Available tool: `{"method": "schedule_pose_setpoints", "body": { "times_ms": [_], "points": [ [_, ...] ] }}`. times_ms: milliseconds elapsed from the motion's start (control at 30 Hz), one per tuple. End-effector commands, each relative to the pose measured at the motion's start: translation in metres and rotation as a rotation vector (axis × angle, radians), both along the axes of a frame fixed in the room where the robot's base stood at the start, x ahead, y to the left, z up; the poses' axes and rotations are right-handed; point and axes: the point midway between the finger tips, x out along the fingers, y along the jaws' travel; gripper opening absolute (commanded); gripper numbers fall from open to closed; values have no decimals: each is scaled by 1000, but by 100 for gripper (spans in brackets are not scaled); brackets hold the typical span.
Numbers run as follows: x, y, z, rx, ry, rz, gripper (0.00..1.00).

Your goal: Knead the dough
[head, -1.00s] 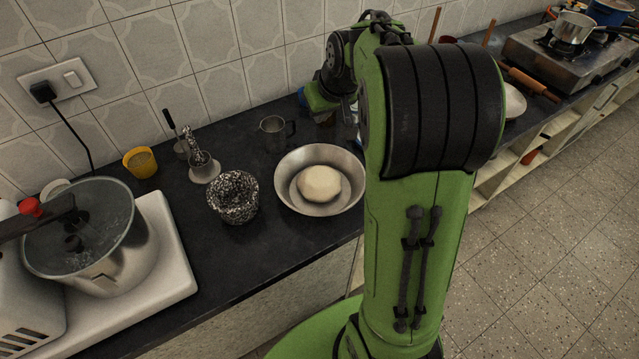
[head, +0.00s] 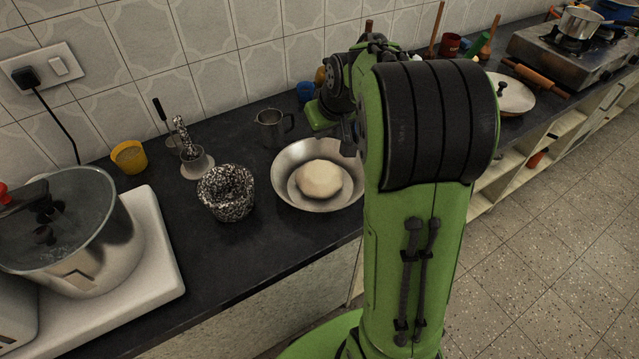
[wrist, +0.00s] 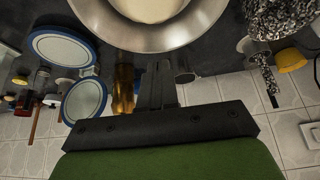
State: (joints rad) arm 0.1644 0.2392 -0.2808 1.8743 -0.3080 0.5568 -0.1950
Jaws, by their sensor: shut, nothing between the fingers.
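The pale round dough (head: 319,179) sits in a wide steel bowl (head: 289,160) on the dark counter. In the wrist view the dough (wrist: 148,8) is cut off by the top edge, inside the shiny bowl rim (wrist: 205,28). My gripper (wrist: 158,72) is shut and empty, with its fingertips by the bowl's rim in the picture; their height above it is hard to judge. In the head view my arm hides the bowl's right edge and most of the gripper.
A speckled pot (head: 227,192) stands just left of the bowl, and a steel mug (head: 271,127) behind it. A yellow cup (head: 129,156) and a glass-lidded steel pot (head: 75,232) are farther left. Blue-rimmed round items (wrist: 62,48) show in the wrist view. The counter's front strip is clear.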

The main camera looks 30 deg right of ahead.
Motion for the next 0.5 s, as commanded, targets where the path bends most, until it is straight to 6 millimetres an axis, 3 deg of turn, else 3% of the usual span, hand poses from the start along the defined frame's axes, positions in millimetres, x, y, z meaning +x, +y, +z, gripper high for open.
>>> {"method": "schedule_pose_setpoints", "body": {
  "times_ms": [33, 500],
  "points": [
    [0, 0, -11, 0, 1, 0, 0],
    [0, 0, -65, 0, 0, 0, 0]
  ]
}}
